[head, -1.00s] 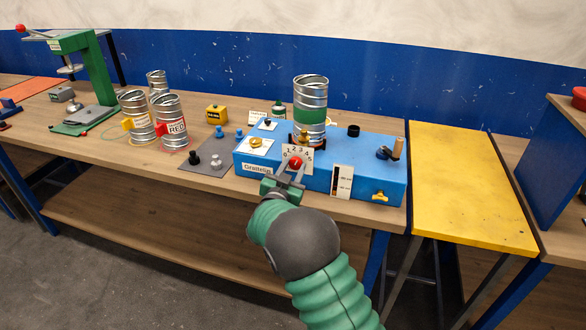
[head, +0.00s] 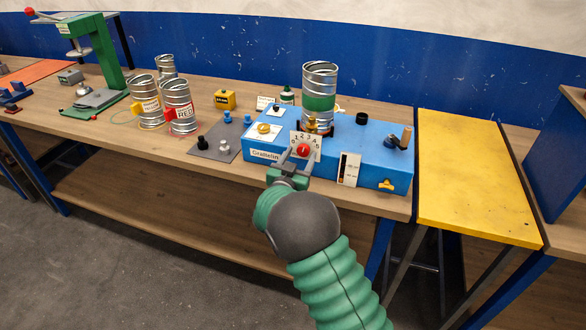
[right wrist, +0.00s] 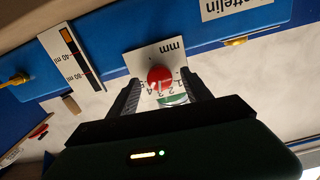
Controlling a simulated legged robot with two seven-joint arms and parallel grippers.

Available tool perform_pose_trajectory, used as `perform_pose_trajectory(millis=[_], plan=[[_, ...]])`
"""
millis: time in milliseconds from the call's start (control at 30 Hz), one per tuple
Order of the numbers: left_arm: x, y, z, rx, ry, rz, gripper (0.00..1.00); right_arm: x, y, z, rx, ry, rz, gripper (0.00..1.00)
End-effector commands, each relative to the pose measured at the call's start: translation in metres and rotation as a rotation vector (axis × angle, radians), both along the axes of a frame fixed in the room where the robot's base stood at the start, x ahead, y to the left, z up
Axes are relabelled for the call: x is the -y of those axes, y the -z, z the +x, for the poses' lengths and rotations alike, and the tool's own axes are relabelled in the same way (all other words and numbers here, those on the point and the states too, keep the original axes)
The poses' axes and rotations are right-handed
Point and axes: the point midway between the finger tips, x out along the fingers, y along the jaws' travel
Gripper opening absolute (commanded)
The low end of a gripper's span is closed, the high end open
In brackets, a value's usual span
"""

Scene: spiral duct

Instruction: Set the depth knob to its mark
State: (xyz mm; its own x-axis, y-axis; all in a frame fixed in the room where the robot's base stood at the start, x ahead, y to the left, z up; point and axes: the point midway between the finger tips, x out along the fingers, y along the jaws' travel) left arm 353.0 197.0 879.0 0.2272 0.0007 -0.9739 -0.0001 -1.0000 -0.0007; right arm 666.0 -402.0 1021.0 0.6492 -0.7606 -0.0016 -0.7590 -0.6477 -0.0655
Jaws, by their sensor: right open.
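The depth knob (head: 304,149) is a round red knob on a white dial plate (head: 294,141) with numbers, on the front of the blue machine (head: 330,172). My right gripper (head: 298,158) is in front of it with its fingers pointing at the plate. In the right wrist view the red knob (right wrist: 160,78) lies between the tips of the open right gripper (right wrist: 163,82), with a finger on each side. I cannot tell whether either finger touches it. The plate (right wrist: 138,60) reads "mm"; the knob's pointer and the mark are not clear. My left gripper is out of view.
A spiral duct piece (head: 319,84) stands on the machine. A yellow valve (head: 386,185) and a white gauge plate (head: 349,169) sit on its front. Several metal cans, a grey mat (head: 212,152) and a green press (head: 92,50) are to the left. A yellow table (head: 475,180) is to the right.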

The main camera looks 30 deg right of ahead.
Motion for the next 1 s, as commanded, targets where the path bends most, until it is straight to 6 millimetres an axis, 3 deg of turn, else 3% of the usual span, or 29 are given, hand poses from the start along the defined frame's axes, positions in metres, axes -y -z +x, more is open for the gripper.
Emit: perform_pose_trajectory(millis=[533, 700, 1000], plan=[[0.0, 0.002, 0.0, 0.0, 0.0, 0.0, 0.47, -0.109, 0.001, -0.09, -0.002, -0.004, 0.001, 0.57], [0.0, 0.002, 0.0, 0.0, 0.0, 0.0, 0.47, -0.121, 0.001, -0.102, -0.002, -0.001, -0.001, 0.57], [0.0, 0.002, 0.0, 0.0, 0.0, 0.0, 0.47, -0.122, 0.001, -0.103, -0.002, 0.0, -0.001, 0.57]])
